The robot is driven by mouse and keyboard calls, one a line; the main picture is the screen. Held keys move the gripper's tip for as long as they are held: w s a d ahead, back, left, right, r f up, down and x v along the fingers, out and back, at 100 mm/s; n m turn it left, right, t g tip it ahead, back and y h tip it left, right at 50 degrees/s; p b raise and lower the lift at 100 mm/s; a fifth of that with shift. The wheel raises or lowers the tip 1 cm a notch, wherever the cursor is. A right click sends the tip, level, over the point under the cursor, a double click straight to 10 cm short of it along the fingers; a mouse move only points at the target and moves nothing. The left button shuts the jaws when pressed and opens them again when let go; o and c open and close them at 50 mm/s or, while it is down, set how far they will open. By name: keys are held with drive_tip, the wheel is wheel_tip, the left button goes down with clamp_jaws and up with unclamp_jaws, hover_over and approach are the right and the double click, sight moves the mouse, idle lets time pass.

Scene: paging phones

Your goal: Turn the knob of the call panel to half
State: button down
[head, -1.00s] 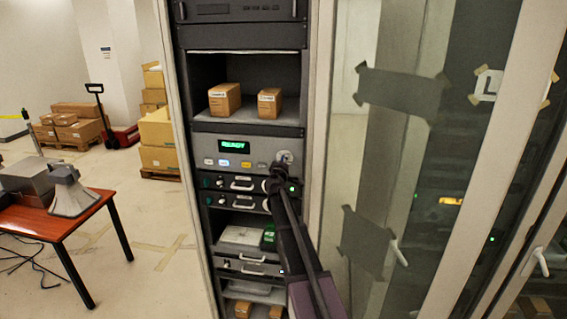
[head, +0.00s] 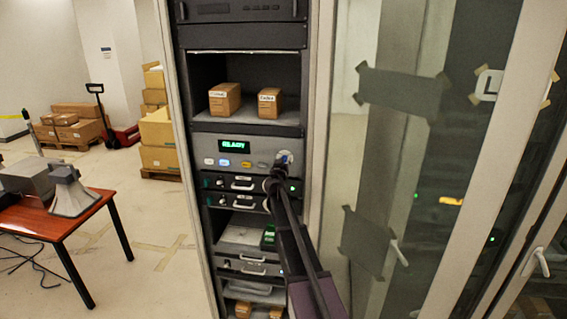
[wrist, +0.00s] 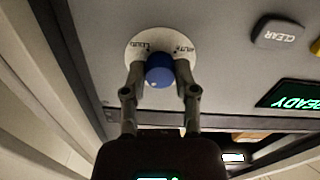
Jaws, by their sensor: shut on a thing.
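The call panel (head: 212,146) is a grey unit in the rack with a green READY display (head: 234,146) and a row of coloured buttons. Its knob sits at the right end of the panel on a pale round dial (head: 283,156). In the wrist view the knob (wrist: 159,70) is blue, on a white printed dial (wrist: 135,52). My gripper (wrist: 159,78) is shut on the knob, one finger on each side. In the head view my gripper (head: 280,166) covers most of the knob. The knob's setting cannot be read.
Small boxes (head: 225,99) stand on the shelf above the panel. Drawers with handles (head: 242,185) lie just below it. A glass door (head: 400,180) is at the right. A red table (head: 55,222) with a horn speaker stands at the left.

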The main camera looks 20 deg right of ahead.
drive_tip(key=shift+w+m, duration=0.1)
drive_tip(key=shift+m, duration=0.7)
drive_tip(key=shift+c, duration=2)
unclamp_jaws()
drive_tip(key=shift+s+a, duration=0.15)
drive_tip(key=shift+s, duration=0.05)
drive_tip(key=v, duration=1.1)
drive_tip(key=shift+s+a, duration=0.25)
